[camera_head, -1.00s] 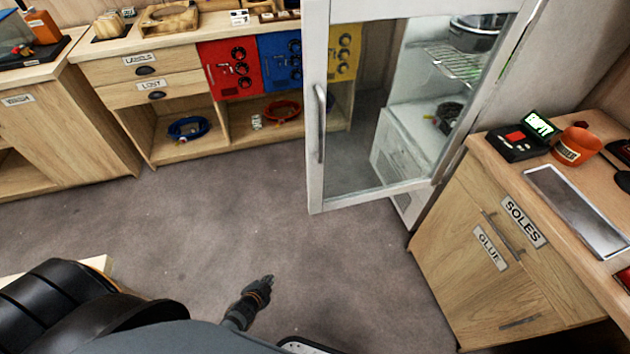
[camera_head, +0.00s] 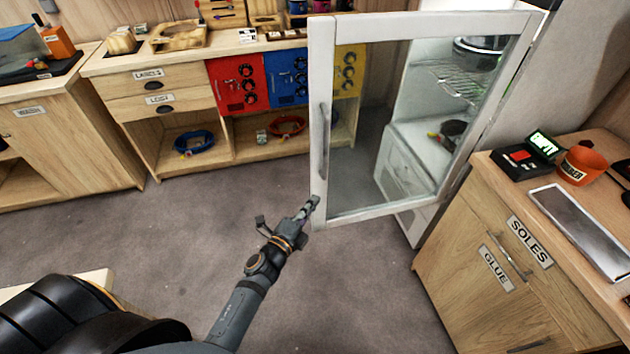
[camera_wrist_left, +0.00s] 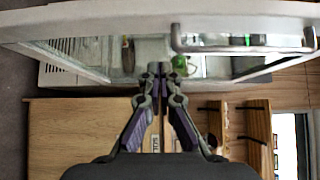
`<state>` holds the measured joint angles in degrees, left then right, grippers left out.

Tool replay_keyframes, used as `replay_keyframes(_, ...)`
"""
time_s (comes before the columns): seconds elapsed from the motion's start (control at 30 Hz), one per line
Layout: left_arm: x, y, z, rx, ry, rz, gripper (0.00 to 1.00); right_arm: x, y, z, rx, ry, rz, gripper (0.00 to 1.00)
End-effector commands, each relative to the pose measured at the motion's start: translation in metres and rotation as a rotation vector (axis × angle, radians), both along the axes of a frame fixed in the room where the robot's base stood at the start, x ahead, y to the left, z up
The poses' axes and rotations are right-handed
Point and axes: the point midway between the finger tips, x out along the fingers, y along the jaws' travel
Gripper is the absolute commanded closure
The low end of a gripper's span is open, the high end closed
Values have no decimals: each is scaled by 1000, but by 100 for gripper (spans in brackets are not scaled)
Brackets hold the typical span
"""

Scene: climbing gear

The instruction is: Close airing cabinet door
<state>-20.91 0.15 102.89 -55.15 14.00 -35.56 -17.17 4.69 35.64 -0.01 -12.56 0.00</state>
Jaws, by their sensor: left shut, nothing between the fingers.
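The airing cabinet door (camera_head: 318,120), a white frame around glass with a vertical handle (camera_head: 325,142), stands open toward me in the head view. The white cabinet (camera_head: 398,160) behind it shows shelves with things on them. My left gripper (camera_head: 312,202) is shut and empty at the door's lower free corner. I cannot tell whether it touches the frame. In the left wrist view the shut fingertips (camera_wrist_left: 155,68) point at the door frame (camera_wrist_left: 120,20), with the handle (camera_wrist_left: 245,48) to their right. My right gripper is not in view.
A wooden cabinet labelled SOLES and GLUE (camera_head: 490,262) stands at the right, close to the airing cabinet. A workbench with drawers (camera_head: 150,90) and red, blue and yellow panels runs along the back. Grey floor (camera_head: 190,245) is clear on the left.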

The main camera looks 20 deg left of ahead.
Motion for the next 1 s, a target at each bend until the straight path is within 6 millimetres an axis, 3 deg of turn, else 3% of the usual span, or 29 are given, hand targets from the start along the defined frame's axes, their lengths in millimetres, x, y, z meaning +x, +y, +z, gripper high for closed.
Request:
replay_keyframes(0.17, 39, -8, 2, 0, -2, 0, 100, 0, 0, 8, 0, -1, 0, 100)
replay_keyframes(0.4, 65, 11, -1, 1, 0, -1, 100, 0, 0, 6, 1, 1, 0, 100)
replay_keyframes(1.0, 72, 21, -1, 2, 1, -6, 100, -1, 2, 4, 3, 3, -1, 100)
